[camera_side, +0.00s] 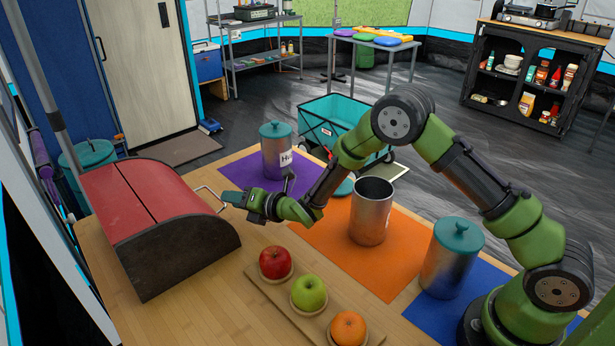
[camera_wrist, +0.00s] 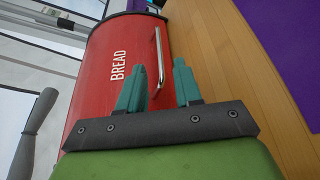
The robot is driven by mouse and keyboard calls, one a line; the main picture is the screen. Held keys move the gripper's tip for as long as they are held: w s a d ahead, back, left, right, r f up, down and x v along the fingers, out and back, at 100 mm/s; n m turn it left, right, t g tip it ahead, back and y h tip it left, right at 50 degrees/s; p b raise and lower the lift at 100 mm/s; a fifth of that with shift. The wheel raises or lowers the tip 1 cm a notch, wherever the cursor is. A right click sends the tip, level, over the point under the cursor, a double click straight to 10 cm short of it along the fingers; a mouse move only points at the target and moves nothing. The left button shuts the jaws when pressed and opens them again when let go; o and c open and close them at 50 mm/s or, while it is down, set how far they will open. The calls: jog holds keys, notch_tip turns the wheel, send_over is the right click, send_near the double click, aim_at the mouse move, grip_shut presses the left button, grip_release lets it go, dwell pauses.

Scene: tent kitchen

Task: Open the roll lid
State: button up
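The bread box stands at the left of the table in the side view. Its red roll lid (camera_side: 140,195) is down, and the front reads BREAD in the wrist view (camera_wrist: 115,70). A metal bar handle (camera_side: 211,197) sticks out from the lid's front; it also shows in the wrist view (camera_wrist: 158,60). My gripper (camera_side: 226,197) is at the handle. In the wrist view its two teal fingers (camera_wrist: 168,86) are spread apart, with the handle's near end between them, close to the left finger. Whether a finger touches the handle I cannot tell.
An apple board (camera_side: 292,312) with a red apple, green apple and orange lies in front. A lidded canister (camera_side: 277,155), an open canister (camera_side: 370,215) and another lidded canister (camera_side: 450,265) stand on coloured mats. Bare wood surrounds the box's front.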

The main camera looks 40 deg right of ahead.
aim_at(217, 196)
jog(key=x, duration=0.7)
jog(key=shift+s, duration=0.1)
grip_shut()
